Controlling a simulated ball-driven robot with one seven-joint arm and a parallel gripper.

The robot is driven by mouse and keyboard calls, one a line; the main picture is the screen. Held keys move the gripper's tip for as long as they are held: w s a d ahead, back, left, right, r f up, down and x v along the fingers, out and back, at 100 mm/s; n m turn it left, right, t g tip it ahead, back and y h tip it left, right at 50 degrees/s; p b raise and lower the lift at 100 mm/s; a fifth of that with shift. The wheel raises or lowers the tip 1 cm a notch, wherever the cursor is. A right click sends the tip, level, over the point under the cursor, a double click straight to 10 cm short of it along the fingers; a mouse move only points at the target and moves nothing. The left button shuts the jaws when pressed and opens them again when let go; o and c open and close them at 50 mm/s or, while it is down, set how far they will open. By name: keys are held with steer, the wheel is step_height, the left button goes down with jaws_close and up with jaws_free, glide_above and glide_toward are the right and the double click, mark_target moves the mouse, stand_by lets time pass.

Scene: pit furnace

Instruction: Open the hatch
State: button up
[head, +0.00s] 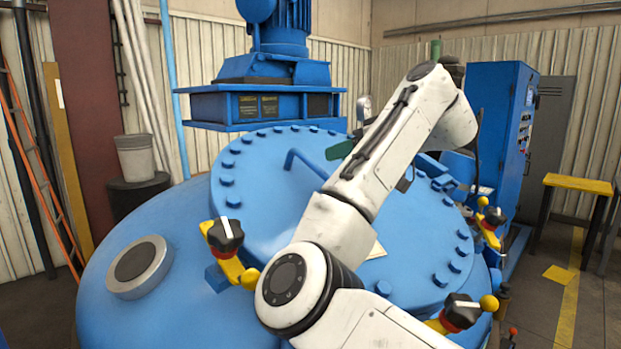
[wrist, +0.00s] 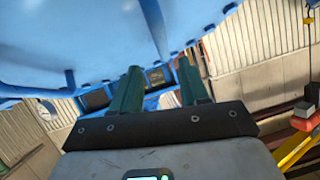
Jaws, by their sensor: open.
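The hatch is a large round blue lid (head: 400,225) with bolts around its rim, on top of a bulging blue vessel (head: 110,280). I see no gap under its visible edge. A bent blue bar handle (head: 305,160) rises from the lid's far left part. My gripper (head: 342,148) is above the lid, just right of the handle, partly hidden behind my arm. In the wrist view its two green fingers (wrist: 160,88) are apart with nothing between them. The lid's blue surface (wrist: 90,35) fills the top there, with the blue bar (wrist: 154,25) beyond the fingertips.
Yellow clamps with black knobs sit at the lid's left (head: 228,240), front right (head: 460,312) and right (head: 492,220). A blue motor unit (head: 270,85) stands behind the lid. A blue cabinet (head: 498,130) and a yellow-topped table (head: 578,184) are at the right.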

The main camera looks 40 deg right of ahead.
mark_target(315, 163)
steer(key=f+b, duration=0.1)
steer(key=w+b, duration=0.1)
steer(key=b, duration=0.1)
steer(key=shift+a+f, duration=0.3)
steer(key=shift+f, duration=0.05)
steer(key=p+x, duration=0.1)
steer(key=x, duration=0.1)
steer(key=p+x, duration=0.1)
steer(key=x, duration=0.1)
steer(key=r+p+x, duration=0.1)
steer(key=x, duration=0.1)
steer(key=shift+w+a+f, duration=0.15)
steer(key=shift+w, duration=0.35)
steer(key=shift+w+f, duration=0.3)
steer(key=shift+w, duration=0.2)
steer(key=shift+c, duration=0.3)
jaws_close()
